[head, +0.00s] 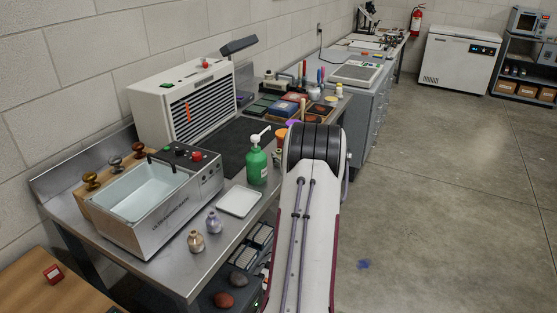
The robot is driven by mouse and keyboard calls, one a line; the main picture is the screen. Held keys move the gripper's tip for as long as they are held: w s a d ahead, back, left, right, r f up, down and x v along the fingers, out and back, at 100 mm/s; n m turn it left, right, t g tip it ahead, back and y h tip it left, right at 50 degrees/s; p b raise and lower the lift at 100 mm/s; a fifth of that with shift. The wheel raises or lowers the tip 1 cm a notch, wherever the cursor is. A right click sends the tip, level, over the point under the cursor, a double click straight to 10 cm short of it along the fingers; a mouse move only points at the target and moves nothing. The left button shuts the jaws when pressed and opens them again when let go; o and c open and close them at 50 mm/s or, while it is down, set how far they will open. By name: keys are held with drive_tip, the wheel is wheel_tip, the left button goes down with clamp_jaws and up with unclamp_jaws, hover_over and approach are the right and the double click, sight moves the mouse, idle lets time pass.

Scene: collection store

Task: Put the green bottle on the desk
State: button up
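The green bottle (257,168) has a white pump top and a pale label. It stands upright on the steel workbench (185,272), just left of my arm and behind a small white tray.
An ultrasonic bath (155,231), two small flasks (196,241) and the white tray (239,201) crowd the bench around the bottle. A white slatted unit (150,112) stands behind. Several tools and boxes lie farther back.

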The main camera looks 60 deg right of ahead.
sight(279, 151)
drive_tip(key=shift+r+x, duration=0.1)
drive_tip(key=shift+x, duration=0.55)
drive_tip(key=shift+r+x, duration=0.15)
drive_tip(key=shift+x, duration=1.65)
drive_tip(key=shift+w+a, duration=0.15)
drive_tip(key=shift+c, duration=0.2)
clamp_jaws()
